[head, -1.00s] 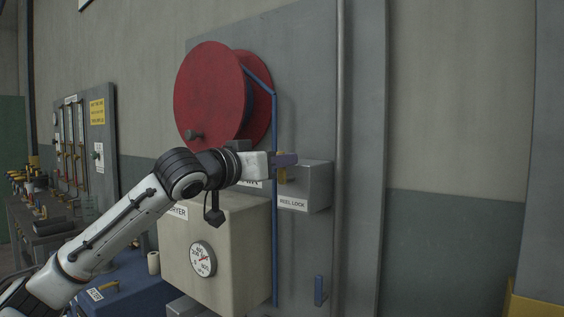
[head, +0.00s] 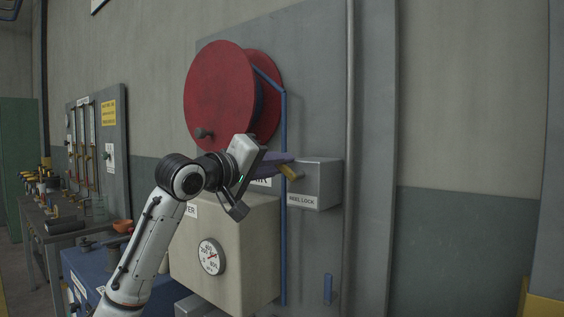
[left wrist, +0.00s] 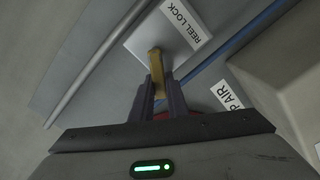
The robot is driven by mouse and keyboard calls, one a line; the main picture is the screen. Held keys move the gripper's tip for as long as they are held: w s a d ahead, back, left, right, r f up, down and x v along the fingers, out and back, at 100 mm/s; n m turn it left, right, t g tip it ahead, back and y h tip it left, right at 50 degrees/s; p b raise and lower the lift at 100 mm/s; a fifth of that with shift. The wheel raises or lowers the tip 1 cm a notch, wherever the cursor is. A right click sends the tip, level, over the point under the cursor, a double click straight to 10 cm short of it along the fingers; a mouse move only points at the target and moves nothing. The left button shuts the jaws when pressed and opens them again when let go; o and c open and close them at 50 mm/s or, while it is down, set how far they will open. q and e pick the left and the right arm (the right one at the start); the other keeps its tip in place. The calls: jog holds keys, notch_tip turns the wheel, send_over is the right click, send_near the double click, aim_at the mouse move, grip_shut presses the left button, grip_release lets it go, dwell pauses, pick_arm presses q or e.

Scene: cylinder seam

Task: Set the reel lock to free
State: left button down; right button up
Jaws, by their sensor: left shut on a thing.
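The reel lock is a grey box (head: 320,180) on the wall panel, with a white REEL LOCK label (head: 302,201) on its front; the label also shows in the left wrist view (left wrist: 187,22). A yellow-brown lever (head: 292,173) sits on the box and looks slanted in the head view. My left gripper (head: 284,166) is beside the box, its dark fingers closed around the lever. In the left wrist view the lever (left wrist: 156,65) stands between the fingertips (left wrist: 160,85). The fingers hide part of the lever. My right gripper does not show.
A red hose reel (head: 222,98) is above, with a blue hose (head: 284,130) running down left of the box. A beige dryer cabinet (head: 240,240) with a gauge (head: 211,256) stands below my left wrist. A vertical pipe (head: 350,120) runs to the right.

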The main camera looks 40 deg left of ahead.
pick_arm(q)
jog(key=shift+a+f+n, duration=0.2)
jog(key=shift+n, duration=0.8)
jog(key=shift+s+a+f+n, duration=0.1)
jog(key=shift+f+n, duration=0.05)
jog(key=shift+n, duration=0.35)
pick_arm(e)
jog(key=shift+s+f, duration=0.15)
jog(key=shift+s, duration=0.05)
pick_arm(q)
jog(key=shift+f, duration=0.1)
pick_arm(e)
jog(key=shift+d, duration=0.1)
pick_arm(q)
jog(key=c, duration=1.7)
grip_release()
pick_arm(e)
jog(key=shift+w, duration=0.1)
